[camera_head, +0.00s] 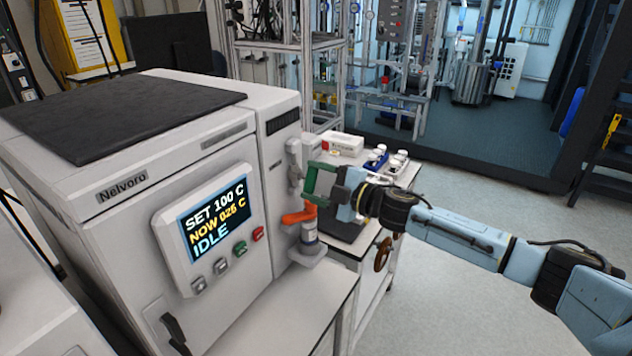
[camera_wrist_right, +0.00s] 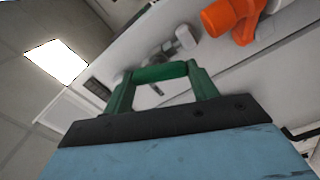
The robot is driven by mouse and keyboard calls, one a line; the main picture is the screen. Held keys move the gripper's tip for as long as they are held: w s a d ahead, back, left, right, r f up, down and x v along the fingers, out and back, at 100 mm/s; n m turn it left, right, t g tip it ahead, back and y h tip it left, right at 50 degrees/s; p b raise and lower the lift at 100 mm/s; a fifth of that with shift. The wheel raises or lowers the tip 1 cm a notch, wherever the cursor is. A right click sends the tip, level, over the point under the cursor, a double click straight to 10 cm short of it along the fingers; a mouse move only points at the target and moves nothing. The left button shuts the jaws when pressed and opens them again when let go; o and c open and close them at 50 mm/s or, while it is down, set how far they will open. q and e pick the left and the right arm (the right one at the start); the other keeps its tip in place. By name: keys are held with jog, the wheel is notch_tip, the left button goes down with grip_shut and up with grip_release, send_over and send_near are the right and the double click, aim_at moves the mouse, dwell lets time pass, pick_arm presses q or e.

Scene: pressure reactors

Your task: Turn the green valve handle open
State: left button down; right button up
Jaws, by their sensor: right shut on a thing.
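The green valve handle (camera_head: 309,183) is at the right front side of the white Nelvoro machine, beside a grey metal fitting (camera_head: 294,165). My right gripper (camera_head: 313,182) reaches in from the right, with its two green fingers shut on the handle. In the right wrist view, the handle (camera_wrist_right: 160,72) shows as a short green bar between the fingertips of the right gripper (camera_wrist_right: 161,76). The gripper covers part of the valve, so how far the handle is turned cannot be told. My left gripper is not in view.
An orange handle (camera_head: 298,216) sits just below the gripper, above a small cylinder on a grey bracket (camera_head: 307,250). The machine's screen (camera_head: 214,218) reads SET 100 C, NOW 026 C, IDLE. A side table with vials (camera_head: 399,160) stands behind. Open floor (camera_head: 450,300) lies right.

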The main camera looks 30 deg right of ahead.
jog(key=shift+f+n+b, duration=0.1)
jog(key=shift+n+b, duration=0.25)
jog(key=shift+n, duration=1.95)
jog(key=o, duration=1)
jog(key=b+v, duration=0.3)
jog(key=v, duration=1)
jog(key=shift+s, duration=0.15)
jog(key=shift+d, duration=0.15)
